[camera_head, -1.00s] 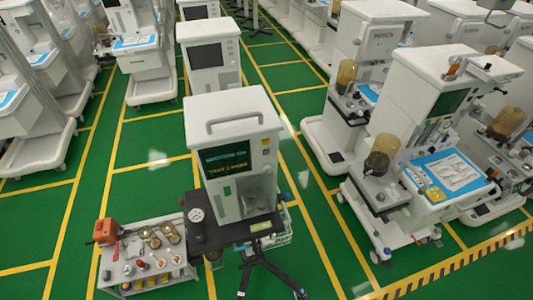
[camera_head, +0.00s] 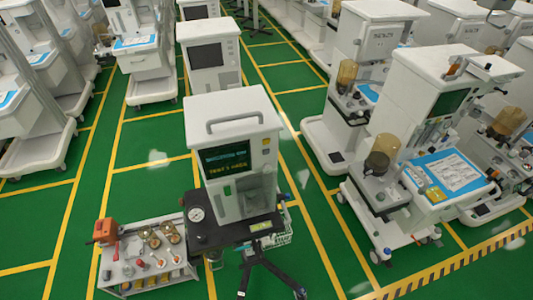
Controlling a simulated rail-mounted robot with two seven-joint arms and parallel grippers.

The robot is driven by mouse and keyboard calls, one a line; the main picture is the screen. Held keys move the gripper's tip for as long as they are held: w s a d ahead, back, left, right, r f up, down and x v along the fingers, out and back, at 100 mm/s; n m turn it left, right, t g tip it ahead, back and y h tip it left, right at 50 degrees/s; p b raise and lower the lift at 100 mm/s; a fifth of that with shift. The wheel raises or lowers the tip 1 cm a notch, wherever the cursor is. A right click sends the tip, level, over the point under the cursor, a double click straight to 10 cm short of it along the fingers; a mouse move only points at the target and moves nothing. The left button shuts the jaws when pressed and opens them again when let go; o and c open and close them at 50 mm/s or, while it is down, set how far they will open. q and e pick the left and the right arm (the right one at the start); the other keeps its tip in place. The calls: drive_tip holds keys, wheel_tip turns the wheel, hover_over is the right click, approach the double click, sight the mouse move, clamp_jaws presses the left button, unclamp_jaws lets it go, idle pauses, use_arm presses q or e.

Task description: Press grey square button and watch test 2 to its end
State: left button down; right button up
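A white test machine (camera_head: 233,120) with a carry handle on top stands upright on a dark stand near the middle of the head view. Its dark screen (camera_head: 225,160) faces me and shows a teal line of text above a yellow line. The yellow line seems to begin "TEST 1"; the rest is too small to read surely. A small yellow patch (camera_head: 265,142) sits right of the screen, with small marks below it. I cannot make out the grey square button for sure. Neither of my grippers is in view.
A low grey trolley (camera_head: 127,248) with an orange box and several small parts stands left of the stand. A round gauge (camera_head: 196,214) sits on the stand's left end. White carts (camera_head: 440,95) stand at right, and the green floor (camera_head: 320,230) between is clear.

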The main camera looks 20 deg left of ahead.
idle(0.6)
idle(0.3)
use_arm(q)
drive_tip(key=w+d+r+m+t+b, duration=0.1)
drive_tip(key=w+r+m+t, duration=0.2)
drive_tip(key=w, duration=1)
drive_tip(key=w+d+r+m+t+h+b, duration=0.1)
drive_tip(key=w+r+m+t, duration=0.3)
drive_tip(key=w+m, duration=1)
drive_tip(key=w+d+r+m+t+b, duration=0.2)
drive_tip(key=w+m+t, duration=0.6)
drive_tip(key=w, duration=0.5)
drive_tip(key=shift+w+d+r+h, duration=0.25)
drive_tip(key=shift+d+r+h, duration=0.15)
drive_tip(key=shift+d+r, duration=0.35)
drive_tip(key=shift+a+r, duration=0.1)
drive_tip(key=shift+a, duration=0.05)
